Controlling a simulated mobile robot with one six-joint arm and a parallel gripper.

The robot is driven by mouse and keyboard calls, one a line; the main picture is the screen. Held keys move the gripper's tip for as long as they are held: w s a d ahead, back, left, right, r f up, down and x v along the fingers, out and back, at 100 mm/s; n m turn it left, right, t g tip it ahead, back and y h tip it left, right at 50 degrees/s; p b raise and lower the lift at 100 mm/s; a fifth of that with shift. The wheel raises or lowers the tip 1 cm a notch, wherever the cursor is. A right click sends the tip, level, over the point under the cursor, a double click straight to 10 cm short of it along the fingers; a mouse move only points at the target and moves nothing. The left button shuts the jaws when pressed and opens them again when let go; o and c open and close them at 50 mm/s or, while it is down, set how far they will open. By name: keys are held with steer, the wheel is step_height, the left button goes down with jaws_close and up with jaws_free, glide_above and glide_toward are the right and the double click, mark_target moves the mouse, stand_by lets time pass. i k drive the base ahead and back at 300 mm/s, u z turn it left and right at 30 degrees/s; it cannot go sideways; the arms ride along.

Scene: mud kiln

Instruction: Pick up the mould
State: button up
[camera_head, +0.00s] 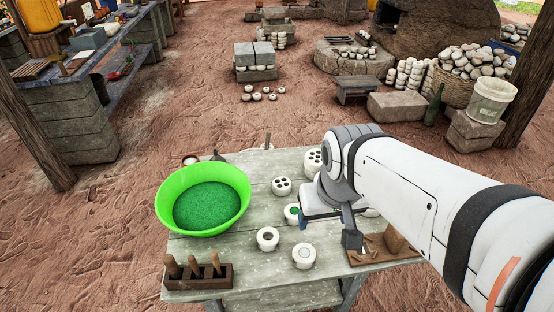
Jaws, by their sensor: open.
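Several round whitish clay moulds stand on the pale wooden table (250,170). One mould with several dark holes (282,186) sits right of the green basin, and a similar one (314,160) is farther back, partly behind my arm. A cup-like mould with green in it (292,214) stands just left of my wrist. Two more, each with one hollow (267,239) and (304,256), stand nearer the front. My gripper (352,240) is open, right of these moulds, over or near a brown wooden board. My arm hides part of the table's right side.
A bright green basin of green grains (203,205) fills the table's left. A wooden rack with upright tools (197,275) stands front left; the brown board (382,251) is front right. Bare earth surrounds the table. Stacked blocks and a kiln stand farther back.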

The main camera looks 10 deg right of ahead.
mark_target(304, 254)
steer(key=u, duration=1.65)
steer(key=k, duration=1.35)
steer(key=z, duration=0.5)
steer(key=i, duration=1)
